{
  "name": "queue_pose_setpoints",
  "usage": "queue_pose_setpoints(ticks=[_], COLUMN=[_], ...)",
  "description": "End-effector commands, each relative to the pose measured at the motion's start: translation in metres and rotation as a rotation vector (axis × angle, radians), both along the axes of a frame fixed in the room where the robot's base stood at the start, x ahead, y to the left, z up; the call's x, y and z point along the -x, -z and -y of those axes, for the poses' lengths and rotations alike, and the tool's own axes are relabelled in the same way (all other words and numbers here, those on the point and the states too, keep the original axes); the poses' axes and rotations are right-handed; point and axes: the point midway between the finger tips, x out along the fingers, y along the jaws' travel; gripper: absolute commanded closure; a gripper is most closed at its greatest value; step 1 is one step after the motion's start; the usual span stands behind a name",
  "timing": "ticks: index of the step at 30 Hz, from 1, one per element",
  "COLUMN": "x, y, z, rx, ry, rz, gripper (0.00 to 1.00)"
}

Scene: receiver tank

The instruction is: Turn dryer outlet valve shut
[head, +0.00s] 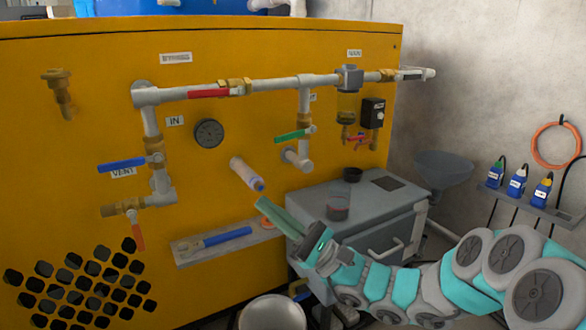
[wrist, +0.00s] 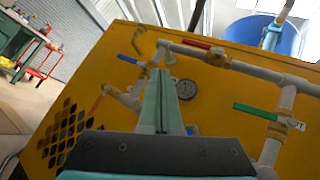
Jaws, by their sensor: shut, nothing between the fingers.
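Several lever valves sit on white pipework on the yellow panel (head: 60,200). I cannot tell for certain which is the dryer outlet valve. The green lever (head: 291,135) lies nearly level on the right downpipe, beside a partly hidden label ending in T; it also shows in the wrist view (wrist: 255,110). A red lever (head: 208,93) lies along the upper pipe. A blue lever (head: 121,164) is at the left, above the VENT label. My gripper (head: 264,204) is shut and empty, in front of the panel below the green lever. In the wrist view its teal fingers (wrist: 158,85) are together.
A round gauge (head: 209,133) and a white cylinder with a blue end (head: 246,173) are near my gripper. A grey cabinet (head: 330,190) bearing a cup stands right of my fingers. A ledge (head: 215,252) holding a blue-handled tool is below them.

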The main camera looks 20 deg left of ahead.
Motion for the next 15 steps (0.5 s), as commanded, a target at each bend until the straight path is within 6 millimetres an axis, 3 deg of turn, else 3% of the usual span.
queue_pose_setpoints(ticks=[1, 3, 6, 9, 15], x=[-0.028, -0.065, -0.108, -0.137, -0.158], y=[0.013, 0.026, 0.048, 0.067, 0.076], z=[0.001, 0.008, 0.019, 0.029, 0.035], rx=[-0.039, -0.087, -0.133, -0.162, -0.183], ry=[0.057, 0.144, 0.253, 0.333, 0.394], rz=[-0.06, -0.127, -0.202, -0.252, -0.282], gripper=[1.0, 1.0, 1.0, 1.0, 1.0])
